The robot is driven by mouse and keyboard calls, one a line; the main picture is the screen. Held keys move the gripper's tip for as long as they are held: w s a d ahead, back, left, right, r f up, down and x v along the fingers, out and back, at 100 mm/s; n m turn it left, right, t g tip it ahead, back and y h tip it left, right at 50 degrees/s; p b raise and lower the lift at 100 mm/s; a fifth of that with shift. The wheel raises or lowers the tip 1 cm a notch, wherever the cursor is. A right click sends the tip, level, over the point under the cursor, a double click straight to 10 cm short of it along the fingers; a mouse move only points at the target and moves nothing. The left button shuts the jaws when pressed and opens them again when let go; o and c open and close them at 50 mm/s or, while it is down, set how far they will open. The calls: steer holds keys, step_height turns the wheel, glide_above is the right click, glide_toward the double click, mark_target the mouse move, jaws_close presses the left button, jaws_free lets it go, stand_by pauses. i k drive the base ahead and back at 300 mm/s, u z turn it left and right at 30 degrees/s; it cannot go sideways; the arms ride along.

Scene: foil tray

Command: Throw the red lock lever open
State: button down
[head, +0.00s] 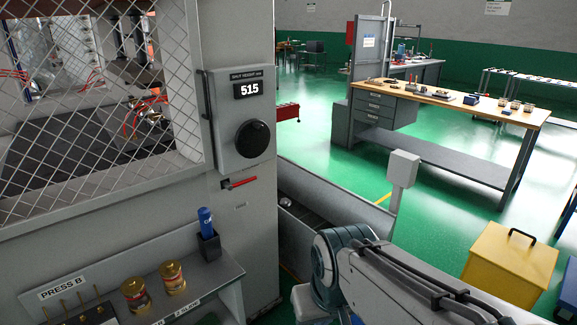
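The red lock lever (241,183) is on the front of the grey press cabinet, just below the control box (228,160). It lies close to horizontal, its red handle reaching right and slightly up from a small dark pivot at its left end. My arm shows at the lower right, apart from the lever. My gripper is not in view, so I cannot tell whether it is open or shut.
The control box has a black knob (252,139) and a display reading 515. Left is a wire mesh guard (90,120). Below, a shelf holds brass cylinders (173,279) and a blue marker (206,221) in a holder. A yellow bin (508,268) stands right.

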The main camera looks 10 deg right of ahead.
mark_target(226, 185)
steer(key=z, duration=0.35)
steer(key=i, duration=1.05)
steer(key=u, duration=0.1)
